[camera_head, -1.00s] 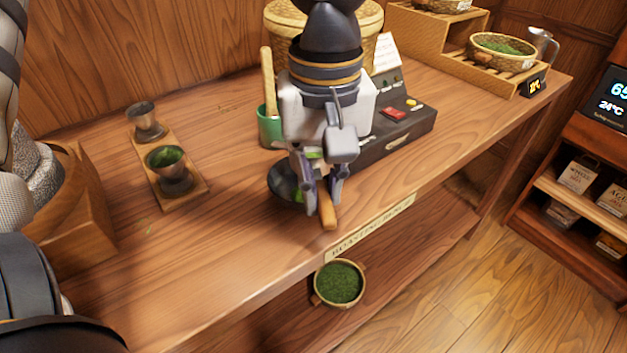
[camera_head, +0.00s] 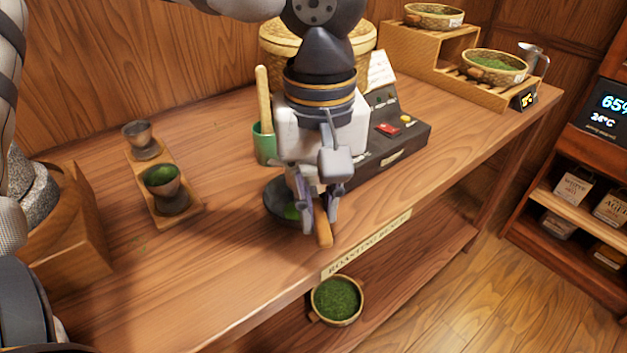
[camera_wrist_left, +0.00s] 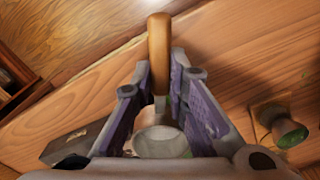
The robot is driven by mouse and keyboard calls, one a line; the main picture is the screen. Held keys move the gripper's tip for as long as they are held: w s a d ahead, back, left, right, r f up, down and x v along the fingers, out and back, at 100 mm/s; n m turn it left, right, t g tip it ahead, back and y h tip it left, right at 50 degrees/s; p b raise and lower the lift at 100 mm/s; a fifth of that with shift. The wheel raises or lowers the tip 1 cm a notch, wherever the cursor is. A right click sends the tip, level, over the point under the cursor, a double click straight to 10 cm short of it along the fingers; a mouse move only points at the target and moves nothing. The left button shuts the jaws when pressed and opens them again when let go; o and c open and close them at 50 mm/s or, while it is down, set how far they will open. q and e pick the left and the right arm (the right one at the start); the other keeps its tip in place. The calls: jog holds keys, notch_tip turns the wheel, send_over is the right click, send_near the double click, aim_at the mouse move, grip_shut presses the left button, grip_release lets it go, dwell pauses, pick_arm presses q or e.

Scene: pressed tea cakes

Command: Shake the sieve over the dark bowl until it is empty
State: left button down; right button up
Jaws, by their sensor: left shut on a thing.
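My left gripper (camera_head: 319,212) is shut on the wooden handle (camera_head: 324,233) of the sieve, low over the front part of the bench. The handle points toward the bench's front edge. The sieve's head is hidden behind the gripper in the head view. In the left wrist view the handle (camera_wrist_left: 159,52) is between the fingers, and a pale round form, likely the sieve's head (camera_wrist_left: 160,142), shows behind them. The dark bowl (camera_head: 272,208) is partly hidden by the gripper, with some green in it. Whether tea remains in the sieve cannot be told. My right gripper is not in view.
A board with two cups (camera_head: 162,179), one holding green, stands left. A green holder (camera_head: 264,146) and a dark device with a red button (camera_head: 388,129) stand close behind the gripper. A basket of green (camera_head: 337,300) is on the lower shelf. Bench between is clear.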

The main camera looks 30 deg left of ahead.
aim_at(315, 208)
pick_arm(q)
jog(key=shift+s+a, duration=0.1)
jog(key=shift+a, duration=0.1)
jog(key=shift+r, duration=2.55)
